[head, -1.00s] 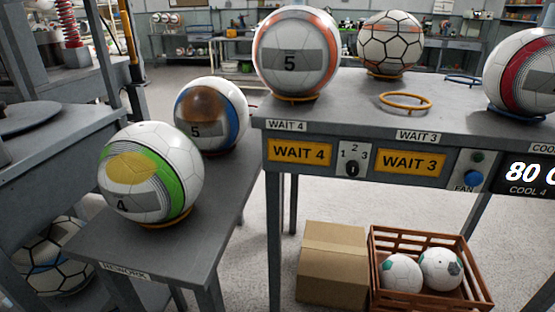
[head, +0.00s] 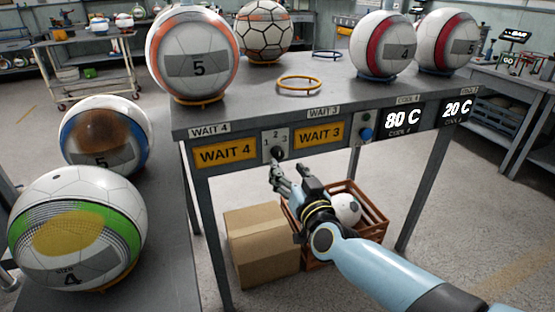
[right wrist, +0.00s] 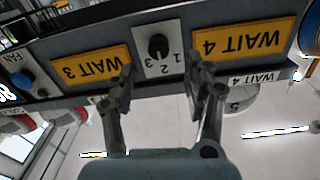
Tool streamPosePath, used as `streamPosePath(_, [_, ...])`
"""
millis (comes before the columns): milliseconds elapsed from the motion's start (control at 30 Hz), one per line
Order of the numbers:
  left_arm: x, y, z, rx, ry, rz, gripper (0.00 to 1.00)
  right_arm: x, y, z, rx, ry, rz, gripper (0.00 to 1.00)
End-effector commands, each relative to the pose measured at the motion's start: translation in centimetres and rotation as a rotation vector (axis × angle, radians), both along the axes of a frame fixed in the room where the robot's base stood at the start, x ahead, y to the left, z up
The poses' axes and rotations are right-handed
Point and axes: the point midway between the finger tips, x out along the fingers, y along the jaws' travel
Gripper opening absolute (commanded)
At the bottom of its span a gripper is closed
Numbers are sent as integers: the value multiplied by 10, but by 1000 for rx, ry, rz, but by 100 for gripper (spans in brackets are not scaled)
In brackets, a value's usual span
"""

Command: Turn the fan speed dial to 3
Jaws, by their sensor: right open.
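The fan speed dial (head: 277,153) is a black knob on a white plate marked 1, 2 and 3, on the table's front face between the WAIT 4 and WAIT 3 signs. It also shows in the right wrist view (right wrist: 158,46), upside down. I cannot tell which number its pointer is on. My right gripper (head: 287,170) is open and empty, just below and in front of the dial in the head view. In the right wrist view its fingers (right wrist: 160,70) stand apart on either side of the dial plate, not touching the knob. My left gripper is not in view.
The yellow WAIT 4 sign (head: 225,153) and WAIT 3 sign (head: 318,135) flank the dial. A blue FAN button (head: 366,134) is to the right. Balls stand on rings on the table (head: 325,90). A cardboard box (head: 262,245) and a crate (head: 375,225) are below.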

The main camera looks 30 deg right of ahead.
Motion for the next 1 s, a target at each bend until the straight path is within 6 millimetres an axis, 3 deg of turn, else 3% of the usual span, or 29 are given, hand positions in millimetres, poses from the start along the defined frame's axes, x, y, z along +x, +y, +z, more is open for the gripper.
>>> streamPosePath(100, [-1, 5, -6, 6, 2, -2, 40, 24, -7, -2, -3, 0, 0, 51])
streamPosePath(300, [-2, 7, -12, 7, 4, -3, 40, 50, -14, -2, -2, 1, 0, 51])
streamPosePath(700, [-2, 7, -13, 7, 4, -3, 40, 57, -15, 0, -2, 1, 0, 50])
streamPosePath(1000, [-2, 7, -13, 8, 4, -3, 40, 57, -15, -1, -2, 1, 0, 10])
